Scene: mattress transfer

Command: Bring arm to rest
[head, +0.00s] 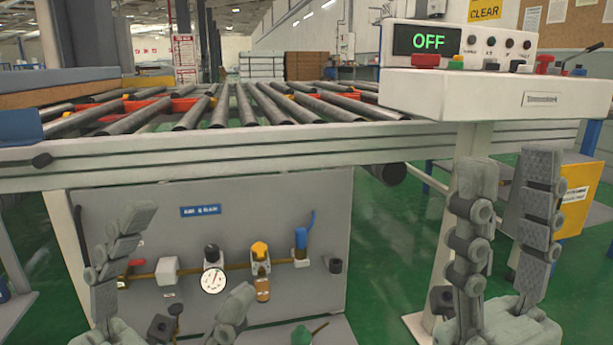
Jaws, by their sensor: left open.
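My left gripper (188,256) is at the lower left of the head view, in front of the grey panel under the conveyor. Its two fingers are spread apart with nothing between them. My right gripper (510,172) is at the lower right, in front of the control box stand. Its two fingers point up, stand apart and hold nothing visible. Both grippers are below the control box, and neither shows a clear contact with anything. The lower parts of both grippers are cut off by the bottom edge of the picture.
A roller conveyor (262,152) spans the view above the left gripper. A control box (448,95) reading OFF, with several buttons, stands at the right. The grey panel (120,210) carries a gauge (213,281) and valves.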

